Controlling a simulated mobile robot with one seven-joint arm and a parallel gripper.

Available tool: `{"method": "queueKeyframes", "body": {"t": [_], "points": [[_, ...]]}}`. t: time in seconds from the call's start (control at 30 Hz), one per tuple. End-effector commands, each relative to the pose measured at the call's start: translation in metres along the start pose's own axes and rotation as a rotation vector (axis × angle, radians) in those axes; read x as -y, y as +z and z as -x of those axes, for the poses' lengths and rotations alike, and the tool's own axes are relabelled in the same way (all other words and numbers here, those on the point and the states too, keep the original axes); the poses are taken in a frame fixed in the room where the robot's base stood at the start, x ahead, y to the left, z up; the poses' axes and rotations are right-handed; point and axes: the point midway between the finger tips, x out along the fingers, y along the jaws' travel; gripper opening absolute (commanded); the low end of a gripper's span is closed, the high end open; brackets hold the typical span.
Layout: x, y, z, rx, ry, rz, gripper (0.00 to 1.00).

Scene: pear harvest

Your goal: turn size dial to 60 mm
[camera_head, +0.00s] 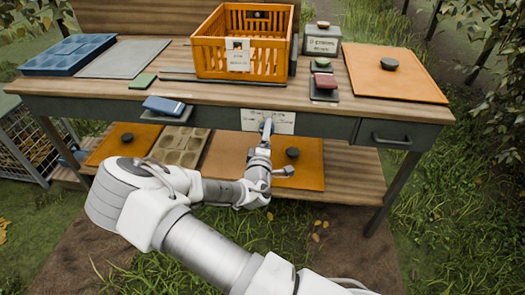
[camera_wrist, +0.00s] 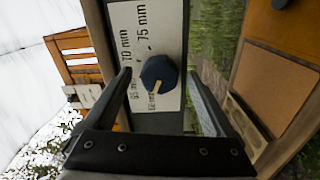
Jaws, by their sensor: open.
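The size dial (camera_wrist: 160,74) is a dark round knob with a tan pointer line, on a white plate (camera_wrist: 118,18) marked 60, 65, 70 and 75 mm. In the wrist view the pointer is toward the lower left, near the 60 mm label; the exact alignment is hard to tell. My gripper (camera_wrist: 159,73) is open, with one finger on each side of the knob and visible gaps to it. In the head view my gripper (camera_head: 266,127) is at the white plate (camera_head: 284,122) on the bench front, and hides the dial.
The bench top holds an orange crate (camera_head: 206,58), a blue tray (camera_head: 62,62), an orange board (camera_head: 398,85) and a scale-like dark stand (camera_head: 323,97). A drawer handle (camera_head: 391,139) is right of the plate. Orange boards lie on the lower shelf. Grass surrounds the bench.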

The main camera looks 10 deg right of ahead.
Motion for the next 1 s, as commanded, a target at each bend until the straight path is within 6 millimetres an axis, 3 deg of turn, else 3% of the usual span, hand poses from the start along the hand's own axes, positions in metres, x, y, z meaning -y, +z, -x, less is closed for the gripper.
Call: {"method": "queueKeyframes", "body": {"t": [0.6,0.8,1.0], "points": [[-0.001,-0.001,0.137,-0.003,-0.003,0.003,0.89],[0.0,-0.001,0.161,-0.002,-0.002,0.002,0.89],[0.0,0.0,0.167,-0.001,0.0,0.001,0.89]]}}
